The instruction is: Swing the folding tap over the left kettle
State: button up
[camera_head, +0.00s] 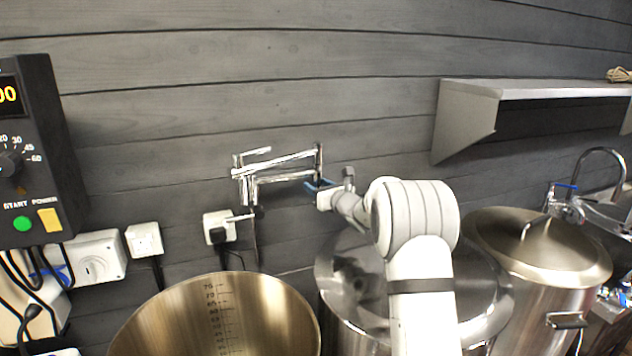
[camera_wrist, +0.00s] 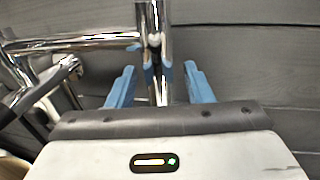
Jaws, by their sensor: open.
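The chrome folding tap (camera_head: 283,177) is on the plank wall, its arms folded, above and behind the gap between the left kettle and the middle one. The left kettle (camera_head: 150,318) is open, with a scale inside. My gripper (camera_head: 318,186) is at the tap's right-hand upright joint. In the wrist view the blue fingers of my gripper (camera_wrist: 160,78) are spread either side of the tap's chrome upright (camera_wrist: 155,50). Whether either finger touches it I cannot tell. In the head view my arm hides part of the middle kettle.
A middle kettle (camera_head: 490,318) and a right kettle (camera_head: 535,243) have lids. A steel shelf (camera_head: 540,90) juts from the wall at the right. A control box (camera_head: 35,150) and sockets (camera_head: 146,240) are on the left. The space above the left kettle is clear.

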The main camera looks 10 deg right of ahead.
jog(key=shift+w+a, duration=0.2)
jog(key=shift+w, duration=0.15)
jog(key=shift+c, duration=0.5)
grip_shut()
jog(key=shift+a, duration=0.1)
